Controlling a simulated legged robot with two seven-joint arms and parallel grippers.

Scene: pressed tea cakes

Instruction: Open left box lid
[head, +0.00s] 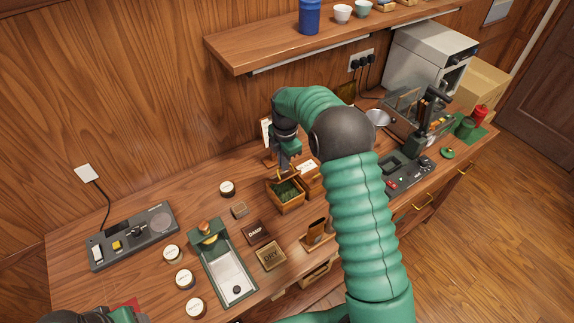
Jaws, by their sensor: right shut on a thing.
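The left box (287,205) is a small wooden box on the table, in the middle of the head view. Its top is open and dark green contents show inside. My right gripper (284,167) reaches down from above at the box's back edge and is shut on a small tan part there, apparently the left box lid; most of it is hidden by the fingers. A second wooden box (314,183) with a white label stands close to the right. My left arm shows only as a piece at the bottom left edge; its fingertips are not visible.
Wooden plaques marked DAMP (257,233) and DRY (270,256) lie in front. A green-ended tray (231,278) and several round tins stand left. A scale-like device (133,236) is far left.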

